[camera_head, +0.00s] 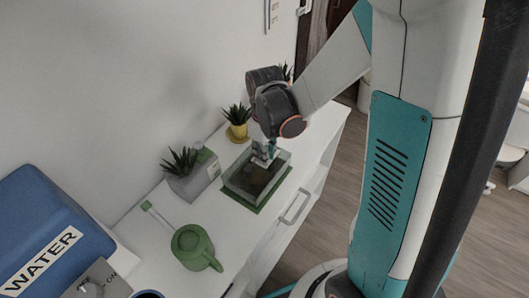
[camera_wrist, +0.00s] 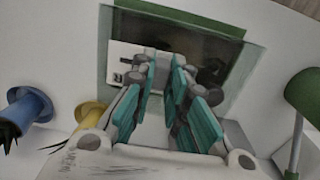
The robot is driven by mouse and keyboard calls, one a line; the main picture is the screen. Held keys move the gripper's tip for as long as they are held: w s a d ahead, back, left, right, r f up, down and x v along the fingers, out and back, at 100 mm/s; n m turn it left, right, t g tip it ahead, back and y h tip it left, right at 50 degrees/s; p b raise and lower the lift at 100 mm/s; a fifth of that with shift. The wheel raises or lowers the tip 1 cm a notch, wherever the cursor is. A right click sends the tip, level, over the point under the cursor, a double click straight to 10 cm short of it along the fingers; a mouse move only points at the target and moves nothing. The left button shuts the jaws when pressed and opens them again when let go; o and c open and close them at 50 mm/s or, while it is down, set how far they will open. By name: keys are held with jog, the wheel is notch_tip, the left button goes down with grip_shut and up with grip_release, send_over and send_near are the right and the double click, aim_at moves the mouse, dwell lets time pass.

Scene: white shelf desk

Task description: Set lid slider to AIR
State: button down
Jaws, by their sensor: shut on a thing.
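A glass terrarium (camera_head: 243,187) with a green base stands on the white desk in the camera_head view. My gripper (camera_head: 264,157) reaches down onto its top. In the camera_wrist view the glass lid (camera_wrist: 215,48) lies before my gripper (camera_wrist: 161,72), with a white slider plate (camera_wrist: 122,55) on it. The teal fingers are close together at the plate, shut on the lid slider.
A yellow pot (camera_head: 238,131) with a plant stands behind the terrarium. A grey planter (camera_head: 196,180) is to its left. A green watering can (camera_head: 190,247) stands nearer on the desk (camera_head: 240,236). A blue WATER container (camera_head: 45,225) is at lower left. A drawer handle (camera_head: 296,207) sticks out at the front.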

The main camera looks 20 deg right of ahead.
jog(key=d, duration=0.1)
jog(key=w+d, duration=0.2)
jog(key=shift+w+d, duration=0.25)
jog(key=shift+d, duration=0.1)
jog(key=c, duration=1.6)
grip_release()
jog(key=shift+o, duration=0.2)
jog(key=shift+r, duration=0.15)
notch_tip(320, 180, up, 12)
